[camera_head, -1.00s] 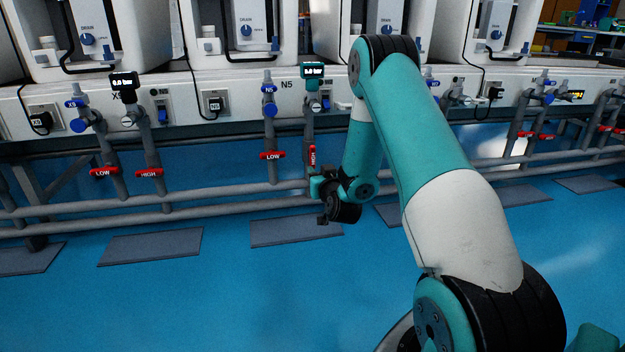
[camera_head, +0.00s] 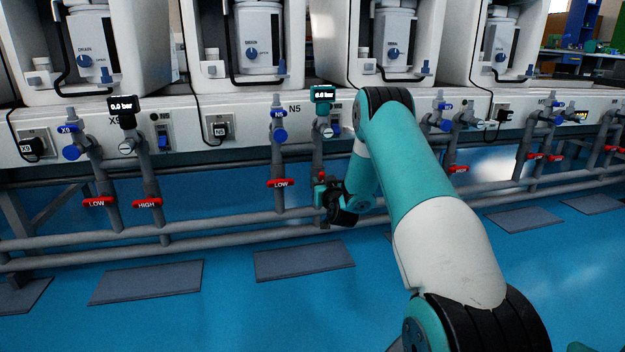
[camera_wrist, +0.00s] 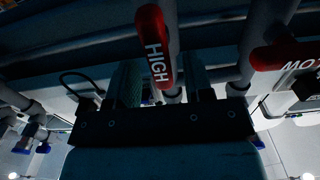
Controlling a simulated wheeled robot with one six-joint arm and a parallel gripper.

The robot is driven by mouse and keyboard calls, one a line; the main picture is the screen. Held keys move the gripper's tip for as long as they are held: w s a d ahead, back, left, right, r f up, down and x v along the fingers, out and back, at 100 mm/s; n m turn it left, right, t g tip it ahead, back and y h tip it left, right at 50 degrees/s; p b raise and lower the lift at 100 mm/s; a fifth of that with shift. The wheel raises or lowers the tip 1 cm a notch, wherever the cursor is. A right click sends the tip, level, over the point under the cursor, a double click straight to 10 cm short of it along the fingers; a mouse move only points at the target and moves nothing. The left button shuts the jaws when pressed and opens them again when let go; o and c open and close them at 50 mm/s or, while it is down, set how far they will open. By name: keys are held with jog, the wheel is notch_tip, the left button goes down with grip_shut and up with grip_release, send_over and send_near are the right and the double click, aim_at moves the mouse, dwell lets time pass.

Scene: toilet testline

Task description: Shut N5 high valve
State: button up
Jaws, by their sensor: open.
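The N5 high valve's red handle (camera_head: 322,175) sits on the N5 pipe under a gauge, mostly hidden by my gripper in the head view. In the wrist view the red handle (camera_wrist: 156,48), lettered HIGH, lies lengthwise along its pipe. My gripper (camera_head: 326,198) is at the handle. In the wrist view my gripper (camera_wrist: 163,75) is open, one finger on each side of the handle's lower end, with no clear contact. The N5 low valve's red handle (camera_head: 281,183) lies crosswise on the pipe to the left.
The N5 gauge (camera_head: 322,94) is above the valve. A blue N5 valve (camera_head: 279,114) is at its left. Red X9 low (camera_head: 98,203) and high (camera_head: 148,203) handles are further left. Another red handle (camera_wrist: 285,54) is at the wrist view's right. Horizontal rails (camera_head: 220,226) run below; the blue floor is open.

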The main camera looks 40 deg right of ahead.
jog(key=shift+x, duration=0.9)
jog(key=shift+c, duration=0.5)
grip_shut()
